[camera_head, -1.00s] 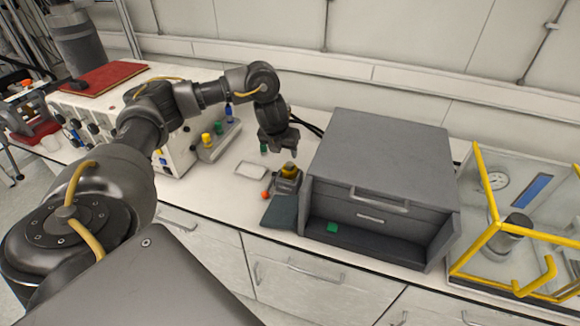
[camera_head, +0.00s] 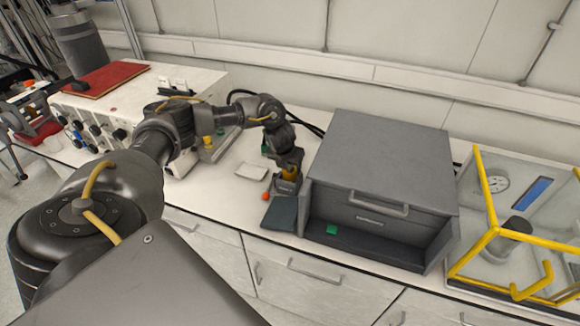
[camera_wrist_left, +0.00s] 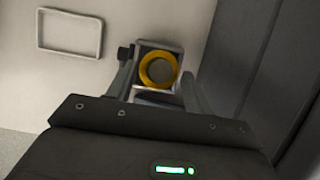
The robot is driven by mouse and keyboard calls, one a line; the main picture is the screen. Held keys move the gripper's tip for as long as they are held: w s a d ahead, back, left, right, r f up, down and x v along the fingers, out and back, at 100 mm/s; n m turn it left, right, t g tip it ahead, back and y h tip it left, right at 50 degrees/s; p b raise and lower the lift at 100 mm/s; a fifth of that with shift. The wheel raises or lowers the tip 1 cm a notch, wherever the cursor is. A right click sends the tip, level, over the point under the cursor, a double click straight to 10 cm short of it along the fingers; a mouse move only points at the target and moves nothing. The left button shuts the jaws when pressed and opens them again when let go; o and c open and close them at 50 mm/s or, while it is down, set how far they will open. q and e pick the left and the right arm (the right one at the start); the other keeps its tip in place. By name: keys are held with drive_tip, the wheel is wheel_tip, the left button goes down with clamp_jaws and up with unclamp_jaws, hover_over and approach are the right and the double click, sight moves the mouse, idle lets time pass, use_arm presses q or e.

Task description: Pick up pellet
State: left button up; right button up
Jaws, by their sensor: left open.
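A small dark holder (camera_head: 286,187) with a yellow ring on top stands on the white bench, left of the grey cabinet. In the left wrist view the yellow ring (camera_wrist_left: 145,66) surrounds a grey-brown round centre; I cannot tell whether that is a pellet. My left gripper (camera_head: 288,168) is open and points down right over the holder. In the left wrist view its fingers (camera_wrist_left: 158,84) lie on either side of the holder, with the ring between them. I cannot tell whether they touch it. My right gripper is not in view.
The grey cabinet (camera_head: 380,160) stands close on the right, with a green block (camera_head: 332,230) on its front ledge. An orange ball (camera_head: 265,196), a dark plate (camera_head: 280,213) and a white tray (camera_head: 251,171) lie near the holder. A yellow-framed clear case (camera_head: 497,233) stands far right.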

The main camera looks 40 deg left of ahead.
use_arm(q)
drive_tip(key=shift+c, duration=0.2)
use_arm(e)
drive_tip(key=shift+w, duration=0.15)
use_arm(q)
drive_tip(key=c, duration=1)
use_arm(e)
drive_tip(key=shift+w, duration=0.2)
use_arm(q)
drive_tip(key=shift+r, duration=0.1)
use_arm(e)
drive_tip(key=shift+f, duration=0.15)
